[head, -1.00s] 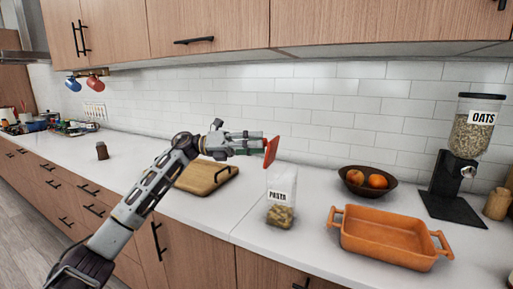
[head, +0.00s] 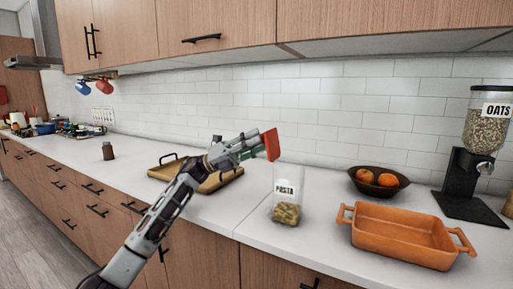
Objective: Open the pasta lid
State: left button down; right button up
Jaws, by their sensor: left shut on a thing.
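The pasta jar (head: 287,200) stands upright on the white counter in the head view, clear-walled, labelled PASTA, with pasta in its lower part. Its top is open. The red-orange lid (head: 271,144) is off the jar, tilted on edge in the air above and slightly left of the jar's mouth. My left gripper (head: 258,147) is shut on the lid and comes in from the left. The fingertips are partly hidden by the lid. My right gripper is not in view.
A wooden board (head: 216,181) with dark handles lies behind my left arm. An orange baking dish (head: 408,238), a dark bowl of oranges (head: 365,183) and an oats dispenser (head: 471,170) stand right of the jar. A small brown shaker (head: 108,152) stands left on otherwise clear counter.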

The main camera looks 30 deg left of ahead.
pick_arm(q)
jog(key=shift+a+f+n+t+h+b, duration=0.15)
jog(key=shift+f+n+t+h+b, duration=0.2)
jog(key=shift+f+h+b, duration=0.2)
jog(key=c, duration=1.1)
grip_release()
jog(key=shift+r, duration=0.1)
jog(key=shift+c, duration=0.2)
jog(key=shift+a, duration=0.1)
jog(key=s+a, duration=0.2)
jog(key=a, duration=0.4)
jog(key=s+a+f, duration=0.1)
jog(key=s+a, duration=0.1)
jog(key=a, duration=0.5)
jog(key=shift+s+a+f, duration=0.3)
jog(key=shift+s, duration=0.05)
